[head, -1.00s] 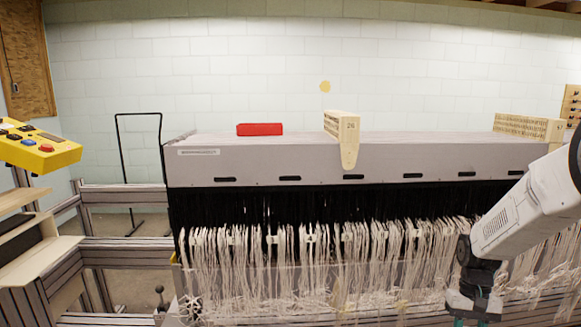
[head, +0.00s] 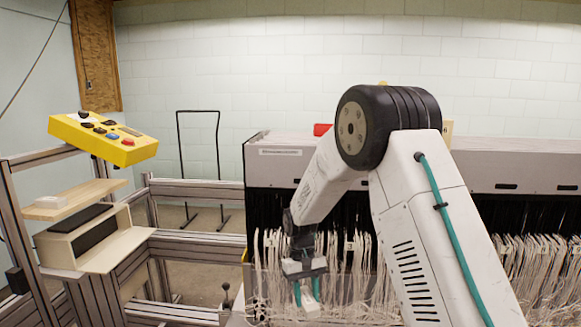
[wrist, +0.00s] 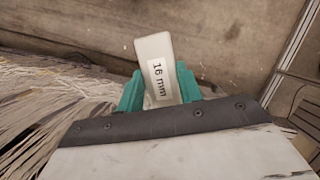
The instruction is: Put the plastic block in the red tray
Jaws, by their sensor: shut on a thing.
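My gripper (head: 308,292) hangs low in front of the white threads, with its teal fingers shut on a white plastic block (head: 312,305). In the wrist view, the block (wrist: 155,52) is held between both fingers (wrist: 160,88), sticks out past their tips and bears a "16 mm" label. The red tray (head: 322,129) sits on top of the grey loom housing, well above and beyond my gripper. Only its left part shows; my arm covers the rest.
The grey loom housing (head: 272,168) and its hanging white threads (head: 272,265) lie behind my arm. At left stand a yellow button box (head: 100,137), a wooden shelf (head: 85,200) and metal rails (head: 198,188). The wrist view shows bare floor beyond the block.

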